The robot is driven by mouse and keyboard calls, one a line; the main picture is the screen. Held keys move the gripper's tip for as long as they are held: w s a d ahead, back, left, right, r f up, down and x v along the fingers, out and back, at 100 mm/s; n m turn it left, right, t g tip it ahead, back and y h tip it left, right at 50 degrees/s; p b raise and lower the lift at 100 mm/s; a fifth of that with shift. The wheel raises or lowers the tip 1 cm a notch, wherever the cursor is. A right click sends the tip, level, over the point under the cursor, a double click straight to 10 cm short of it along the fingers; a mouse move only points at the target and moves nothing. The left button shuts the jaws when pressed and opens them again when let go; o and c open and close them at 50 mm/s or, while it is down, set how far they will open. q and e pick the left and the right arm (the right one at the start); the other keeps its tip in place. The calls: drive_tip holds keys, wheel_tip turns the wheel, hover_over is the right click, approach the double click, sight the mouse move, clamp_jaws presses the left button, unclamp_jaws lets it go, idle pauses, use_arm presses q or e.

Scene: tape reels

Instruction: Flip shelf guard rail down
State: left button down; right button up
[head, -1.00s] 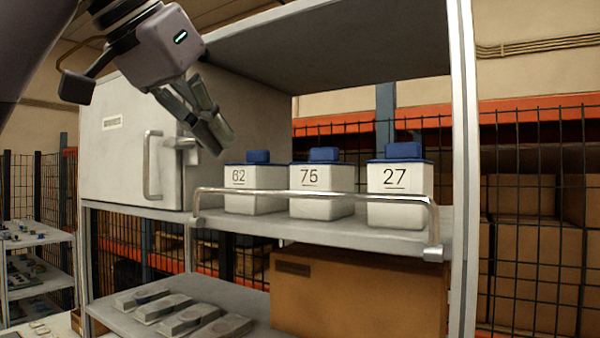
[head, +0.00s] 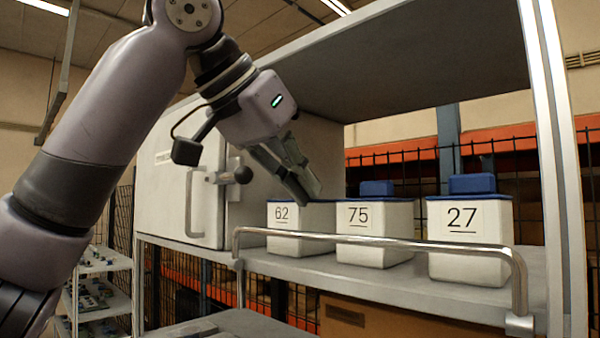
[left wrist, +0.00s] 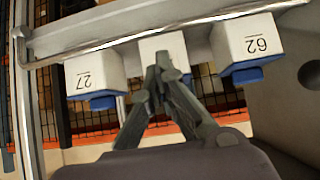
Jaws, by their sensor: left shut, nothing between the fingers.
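The guard rail (head: 385,241) is a shiny metal bar along the front edge of the shelf (head: 395,283). It stands raised, crossing in front of the numbered boxes. The rail also shows in the left wrist view (left wrist: 180,22), running across the top. My left gripper (head: 308,196) is shut and empty, above and behind the rail, in front of the box marked 62 (head: 283,216) and beside the box marked 75 (head: 385,220). In the left wrist view its closed fingers (left wrist: 163,65) overlap the middle box. My right gripper is in neither view.
A third box, marked 27 (head: 468,222), stands on the right of the shelf. A grey cabinet (head: 178,170) with a handle stands at the left end. A metal upright (head: 560,150) bounds the right side. A brown carton (head: 370,322) is below the shelf.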

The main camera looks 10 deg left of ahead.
use_arm(q)
drive_tip(key=p+x, duration=0.1)
drive_tip(key=x, duration=0.4)
drive_tip(key=shift+w+d+f+p, duration=0.1)
drive_tip(key=shift+w+p, duration=0.2)
drive_tip(key=shift+w+d+f, duration=0.3)
drive_tip(key=shift+f, duration=0.15)
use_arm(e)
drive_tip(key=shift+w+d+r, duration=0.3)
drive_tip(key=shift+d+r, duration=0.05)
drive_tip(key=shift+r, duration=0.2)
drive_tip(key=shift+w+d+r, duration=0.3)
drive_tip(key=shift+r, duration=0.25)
